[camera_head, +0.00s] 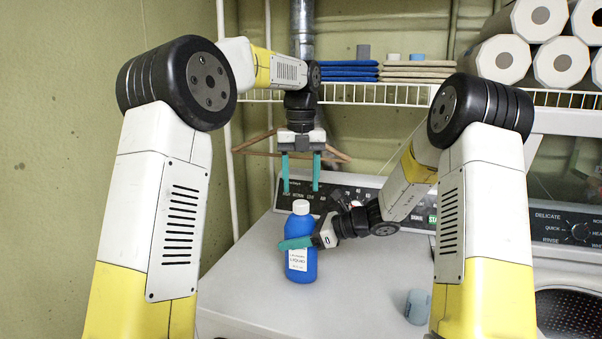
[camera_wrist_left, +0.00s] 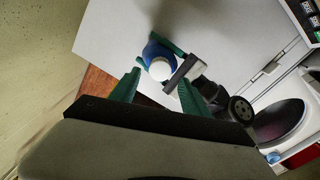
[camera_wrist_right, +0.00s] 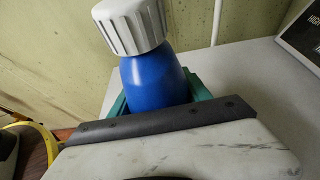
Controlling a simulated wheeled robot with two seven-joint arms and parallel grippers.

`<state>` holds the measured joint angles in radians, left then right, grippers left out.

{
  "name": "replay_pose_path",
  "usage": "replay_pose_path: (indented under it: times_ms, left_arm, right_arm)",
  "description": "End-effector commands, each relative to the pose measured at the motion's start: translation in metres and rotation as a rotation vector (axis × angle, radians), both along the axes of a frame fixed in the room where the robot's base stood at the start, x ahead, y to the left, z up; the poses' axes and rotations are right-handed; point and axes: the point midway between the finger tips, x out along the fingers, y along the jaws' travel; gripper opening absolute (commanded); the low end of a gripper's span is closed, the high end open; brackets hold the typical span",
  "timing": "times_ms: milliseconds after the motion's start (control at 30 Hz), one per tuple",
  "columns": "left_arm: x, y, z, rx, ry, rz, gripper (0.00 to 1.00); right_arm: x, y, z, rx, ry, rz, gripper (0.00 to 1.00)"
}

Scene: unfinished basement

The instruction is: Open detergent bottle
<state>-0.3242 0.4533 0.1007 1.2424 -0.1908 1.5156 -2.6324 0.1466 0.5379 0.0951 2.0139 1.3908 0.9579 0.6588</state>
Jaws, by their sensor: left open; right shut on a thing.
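The blue detergent bottle (camera_head: 302,238) stands upright on the washer top with its white cap (camera_head: 301,207) on. My right gripper (camera_head: 296,243) is shut around the bottle's body from the right. In the right wrist view, the ribbed white cap (camera_wrist_right: 131,24) and blue bottle (camera_wrist_right: 152,82) rise between the green fingers. My left gripper (camera_head: 300,187) is open and empty, fingers pointing down, above the bottle. In the left wrist view, the cap (camera_wrist_left: 160,69) shows from above, beyond and between the left fingertips (camera_wrist_left: 157,88), not touched by them.
The washer top (camera_head: 350,290) has free room around the bottle. A small grey-blue cup-like object (camera_head: 417,306) stands at its right front. The control panel (camera_head: 340,193) is behind. A wire shelf (camera_head: 385,94) with folded towels and rolls hangs above, with a hanger (camera_head: 255,145) below it.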

Motion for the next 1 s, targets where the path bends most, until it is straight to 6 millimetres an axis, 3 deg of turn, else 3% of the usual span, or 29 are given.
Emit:
replay_pose_path:
  times_ms: [300, 700, 767, 1000]
  left_arm:
    - [0.0, 0.0, -0.046, 0.0, 0.001, 0.001, 0.54]
    - [0.0, 0.0, -0.055, -0.001, 0.0, 0.003, 0.54]
    - [0.0, 0.0, -0.055, -0.001, 0.0, 0.003, 0.46]
    - [0.0, 0.0, -0.055, -0.001, 0.0, 0.003, 0.0]
  right_arm:
    - [0.0, 0.0, 0.0, -0.001, 0.0, -0.001, 0.0]
    - [0.0, 0.0, 0.0, -0.001, 0.0, -0.001, 0.0]
    - [0.0, 0.0, 0.0, -0.001, 0.0, -0.001, 0.0]
    - [0.0, 0.0, 0.0, -0.001, 0.0, -0.001, 0.0]
